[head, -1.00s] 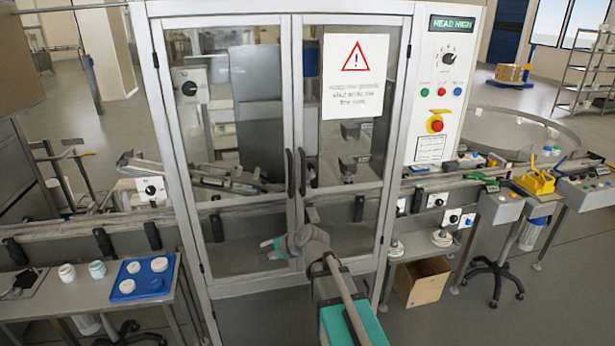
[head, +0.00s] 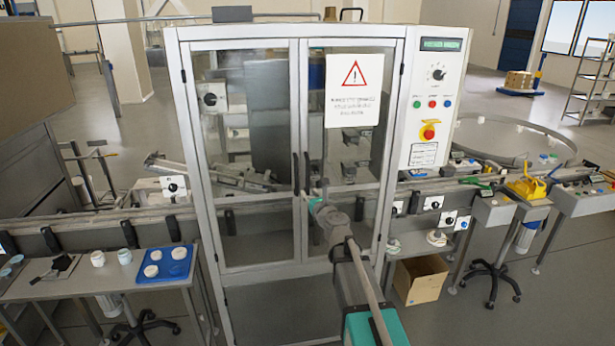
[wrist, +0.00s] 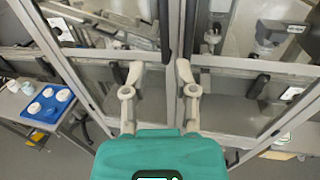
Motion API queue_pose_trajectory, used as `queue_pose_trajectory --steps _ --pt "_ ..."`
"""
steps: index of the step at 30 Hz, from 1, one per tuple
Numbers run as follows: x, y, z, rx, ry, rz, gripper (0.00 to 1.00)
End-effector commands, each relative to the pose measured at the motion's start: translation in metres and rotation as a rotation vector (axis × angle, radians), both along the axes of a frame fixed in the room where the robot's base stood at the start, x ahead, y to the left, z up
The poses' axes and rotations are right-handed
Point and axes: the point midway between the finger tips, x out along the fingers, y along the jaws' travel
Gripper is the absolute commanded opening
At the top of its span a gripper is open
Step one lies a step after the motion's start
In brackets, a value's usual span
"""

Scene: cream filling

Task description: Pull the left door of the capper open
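The capper is a tall cabinet with two glazed doors. Its left door (head: 249,202) and right door (head: 345,190) look shut. The left door's dark vertical handle (head: 295,174) stands close beside the right door's handle (head: 307,172) at the middle seam. My gripper (head: 322,192) is in front of the doors, just right of and below the handles. In the wrist view my gripper (wrist: 159,72) is open and empty, with its two fingers apart. A dark handle bar (wrist: 163,28) shows beyond the gap. Whether the fingers touch the door cannot be told.
A warning sign (head: 353,90) is on the right door, and a control panel (head: 436,100) is right of it. A side table (head: 75,288) with a blue tray (head: 180,269) stands at the left. A cardboard box (head: 420,280) is on the floor at right. Floor shows in front.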

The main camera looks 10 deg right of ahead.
Motion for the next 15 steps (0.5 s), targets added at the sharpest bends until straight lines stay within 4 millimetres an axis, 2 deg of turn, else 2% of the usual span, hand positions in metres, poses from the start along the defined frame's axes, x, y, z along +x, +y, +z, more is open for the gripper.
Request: queue_pose_trajectory --steps 10,15 --pt "0.001 -0.015 0.000 -0.004 -0.001 -0.016 0.37" --pt "0.010 -0.016 0.000 -0.005 0.000 -0.020 0.37"
